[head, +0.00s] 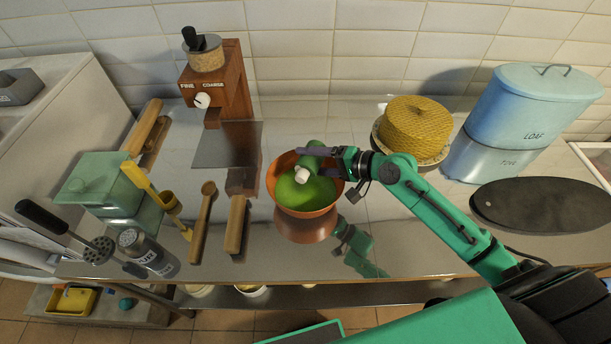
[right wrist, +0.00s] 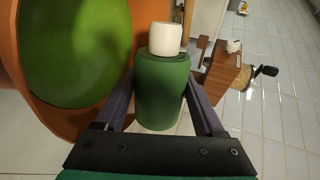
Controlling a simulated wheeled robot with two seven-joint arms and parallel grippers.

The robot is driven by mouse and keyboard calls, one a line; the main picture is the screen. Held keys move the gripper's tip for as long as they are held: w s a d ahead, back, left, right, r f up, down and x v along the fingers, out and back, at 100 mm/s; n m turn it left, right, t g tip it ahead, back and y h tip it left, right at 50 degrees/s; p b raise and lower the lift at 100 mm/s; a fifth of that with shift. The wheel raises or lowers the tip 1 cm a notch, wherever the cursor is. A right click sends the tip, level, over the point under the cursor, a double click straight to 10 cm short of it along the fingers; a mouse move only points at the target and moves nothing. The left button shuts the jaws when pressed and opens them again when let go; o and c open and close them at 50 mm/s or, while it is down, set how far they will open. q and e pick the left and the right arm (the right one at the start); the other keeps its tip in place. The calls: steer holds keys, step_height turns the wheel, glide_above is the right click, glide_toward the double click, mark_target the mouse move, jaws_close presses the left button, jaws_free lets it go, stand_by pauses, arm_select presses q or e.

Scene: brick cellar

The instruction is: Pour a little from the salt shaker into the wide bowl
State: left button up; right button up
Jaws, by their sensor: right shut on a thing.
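The salt shaker, a green cylinder with a white cap (head: 302,174), is in my right gripper (head: 312,154). It is tilted, its cap low and toward the left, above the wide bowl. The wide bowl (head: 277,178) is orange outside and green inside, and stands on the shiny counter. In the right wrist view the two fingers lie on either side of the shaker's green body (right wrist: 162,95), and the bowl (right wrist: 60,115) is at the left. I cannot make out any falling salt. My left gripper is not in view.
A wooden coffee grinder (head: 232,85) stands behind left. A yellow cake (head: 418,122) is behind the right arm, beside a blue bread bin (head: 525,105) and a dark oval board (head: 545,203). Wooden tools (head: 203,222), a green canister (head: 100,185) and a labelled grey shaker (head: 150,253) fill the left.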

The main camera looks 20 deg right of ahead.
steer(key=shift+s+a+r+n+t+h+p, duration=0.15)
steer(key=shift+r+n+t+h+p, duration=0.25)
steer(key=shift+n+p, duration=0.45)
steer(key=shift+s+a+r+n+t+h+p, duration=0.15)
steer(key=shift+r+n+t+p, duration=0.35)
steer(key=shift+n, duration=0.55)
stand_by(6.1)
